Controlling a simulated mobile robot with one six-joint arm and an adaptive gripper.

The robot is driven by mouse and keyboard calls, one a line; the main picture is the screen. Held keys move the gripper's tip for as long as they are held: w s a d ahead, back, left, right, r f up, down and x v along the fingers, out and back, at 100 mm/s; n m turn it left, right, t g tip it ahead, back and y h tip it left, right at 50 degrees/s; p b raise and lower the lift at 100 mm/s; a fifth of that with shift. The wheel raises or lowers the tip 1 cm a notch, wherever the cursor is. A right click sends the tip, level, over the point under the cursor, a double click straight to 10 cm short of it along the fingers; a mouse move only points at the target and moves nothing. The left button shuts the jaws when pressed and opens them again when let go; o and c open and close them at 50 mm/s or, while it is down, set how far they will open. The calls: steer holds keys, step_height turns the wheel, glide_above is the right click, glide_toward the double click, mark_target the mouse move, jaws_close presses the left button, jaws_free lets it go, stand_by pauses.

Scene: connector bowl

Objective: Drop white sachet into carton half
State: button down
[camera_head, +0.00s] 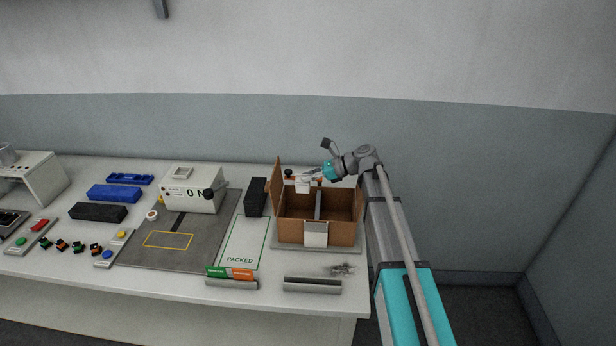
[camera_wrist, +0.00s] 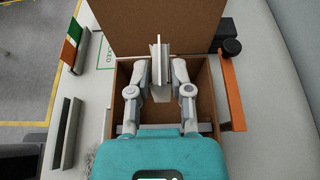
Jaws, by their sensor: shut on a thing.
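The white sachet (camera_head: 302,187) hangs from my gripper (camera_head: 306,177) above the open cardboard carton (camera_head: 290,233), over its left half towards the back in the head view. In the wrist view my gripper (camera_wrist: 160,92) is shut on the sachet (camera_wrist: 160,62), which stands nearly edge-on between the fingers. A grey divider (camera_head: 318,205) splits the carton into a left and a right half. The carton's raised flap (camera_wrist: 165,20) fills the top of the wrist view. The floor of the half under the sachet is mostly hidden.
An orange bar (camera_wrist: 231,90) with a black knob (camera_wrist: 231,46) stands close beside the carton. A black block (camera_head: 255,197) and the PACKED area (camera_head: 243,245) lie left of it. A grey holder (camera_head: 312,286) lies in front. A white machine (camera_head: 193,193) stands further left.

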steer(key=shift+c, duration=2.3)
jaws_free()
steer(key=shift+r, duration=0.15)
